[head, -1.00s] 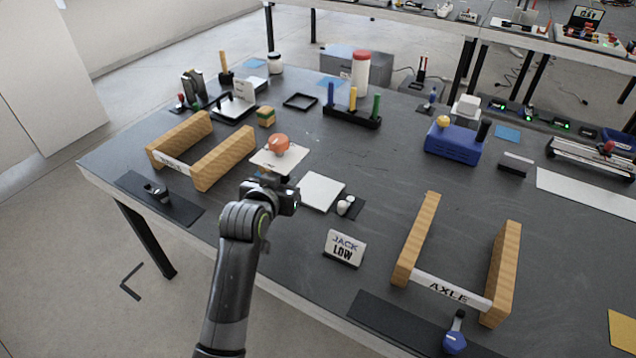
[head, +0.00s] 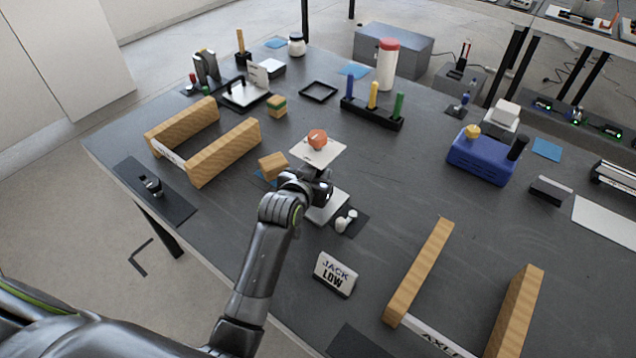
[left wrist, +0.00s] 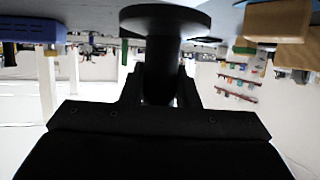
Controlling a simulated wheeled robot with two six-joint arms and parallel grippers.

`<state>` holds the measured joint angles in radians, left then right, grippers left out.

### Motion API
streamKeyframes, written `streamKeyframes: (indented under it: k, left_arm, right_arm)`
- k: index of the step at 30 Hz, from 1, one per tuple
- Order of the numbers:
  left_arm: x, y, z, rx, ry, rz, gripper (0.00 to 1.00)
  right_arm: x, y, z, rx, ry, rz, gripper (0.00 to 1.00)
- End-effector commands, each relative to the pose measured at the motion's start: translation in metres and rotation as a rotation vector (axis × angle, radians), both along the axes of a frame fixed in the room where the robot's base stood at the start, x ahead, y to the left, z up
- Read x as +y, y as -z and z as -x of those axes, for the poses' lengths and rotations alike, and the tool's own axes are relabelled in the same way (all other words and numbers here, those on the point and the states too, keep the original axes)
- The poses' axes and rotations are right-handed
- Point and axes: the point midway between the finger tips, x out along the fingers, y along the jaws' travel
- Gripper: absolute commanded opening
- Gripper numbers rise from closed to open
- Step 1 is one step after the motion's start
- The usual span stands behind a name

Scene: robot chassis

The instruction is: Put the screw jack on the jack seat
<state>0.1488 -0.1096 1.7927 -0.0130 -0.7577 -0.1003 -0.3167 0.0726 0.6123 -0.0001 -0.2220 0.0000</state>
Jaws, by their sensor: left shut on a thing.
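An orange knob-like piece (head: 317,138) sits on the plate. The left wrist view, apparently upside down, shows the black stem and round disc (left wrist: 165,18) between the fingers. A white square pad (head: 328,208), possibly the jack seat, lies just below the gripper, partly hidden by it. I cannot tell whether the jack touches it. My right gripper is not in view.
A wooden block (head: 272,166) on a blue mat is just left of the jack. A small white item (head: 346,220) lies right of the pad. A JACK LOW sign (head: 335,273) stands nearer me. Wooden rails (head: 224,152) stand left, others (head: 420,270) right.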

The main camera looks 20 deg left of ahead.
Motion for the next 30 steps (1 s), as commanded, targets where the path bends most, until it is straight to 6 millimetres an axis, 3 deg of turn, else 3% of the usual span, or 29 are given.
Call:
streamKeyframes:
  k: [7, 19, 20, 21, 24, 30]
  left_arm:
    - [0.0, 0.031, 0.0, 0.0, -0.001, 0.0, 0.0]
    - [0.0, 0.035, 0.0, -0.002, -0.001, 0.0, 0.0]
    - [0.0, 0.036, 0.0, 0.001, -0.001, 0.0, 0.32]
    - [0.0, 0.036, 0.0, 0.001, -0.001, 0.0, 0.37]
    - [0.0, 0.036, 0.0, 0.001, -0.001, 0.0, 0.5]
    - [0.0, 0.036, 0.0, 0.001, -0.001, 0.0, 0.5]
  right_arm:
    - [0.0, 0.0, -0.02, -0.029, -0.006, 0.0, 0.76]
    - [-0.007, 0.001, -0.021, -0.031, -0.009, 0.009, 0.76]
    - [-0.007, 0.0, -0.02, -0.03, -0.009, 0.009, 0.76]
    - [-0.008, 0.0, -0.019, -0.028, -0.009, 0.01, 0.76]
    - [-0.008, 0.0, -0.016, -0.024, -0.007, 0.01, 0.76]
    - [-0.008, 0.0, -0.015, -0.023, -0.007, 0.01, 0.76]
